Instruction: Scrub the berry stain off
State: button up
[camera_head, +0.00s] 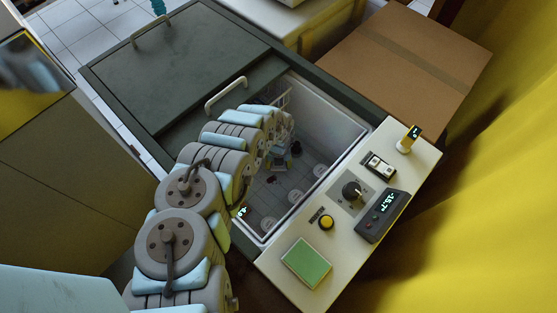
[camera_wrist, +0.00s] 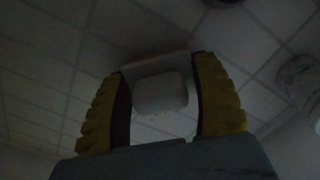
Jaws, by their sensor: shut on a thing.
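My gripper (camera_wrist: 160,95) has two yellow ribbed fingers and is shut on a pale, rounded block (camera_wrist: 160,93) in the wrist view; I cannot tell just what the block is. In the head view my arm reaches down into the open chest freezer (camera_head: 333,128), and the gripper end (camera_head: 280,160) is small and partly hidden by the arm. A small dark patch (camera_head: 271,180) shows on the tiled freezer floor beside the gripper; it may be the berry stain. I cannot tell if the block touches the floor.
Several pale round things (camera_head: 295,196) are on the freezer floor. A wire basket (camera_head: 284,98) hangs near the far wall. The dark lid (camera_head: 180,70) covers the left part. A control panel (camera_head: 340,240) with a green pad (camera_head: 306,264) borders the opening; a cardboard box (camera_head: 400,65) stands behind.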

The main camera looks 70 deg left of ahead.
jog(key=shift+f+b, duration=0.4)
jog(key=shift+f, duration=0.25)
jog(key=shift+s, duration=0.1)
